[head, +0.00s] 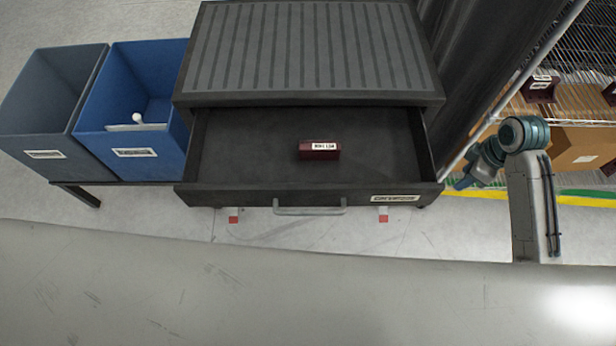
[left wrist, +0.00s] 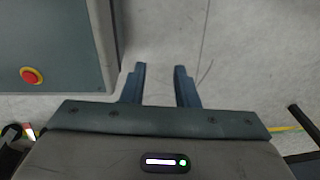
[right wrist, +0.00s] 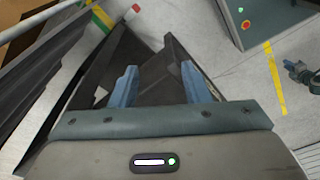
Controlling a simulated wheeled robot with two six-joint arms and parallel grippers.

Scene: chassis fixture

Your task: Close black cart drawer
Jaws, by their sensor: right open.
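The black cart (head: 310,98) stands at the top centre of the head view with a ribbed top. Its drawer (head: 240,196) is pulled out, with a grey bar handle (head: 310,209) and a white label on the front. A dark red box (head: 319,153) with a white label lies inside it. My right gripper (head: 464,183) is just right of the drawer's front right corner; I cannot tell whether it touches. Its fingers stand apart and empty in the right wrist view (right wrist: 158,82), over dark panels. My left gripper (left wrist: 159,75) is open and empty over bare floor, outside the head view.
A blue bin (head: 135,152) and a grey bin (head: 45,155) stand left of the cart. A wire shelf (head: 545,85) with a cardboard box (head: 580,148) is at the right. A grey surface (head: 250,290) fills the foreground, with a strip of floor between it and the drawer.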

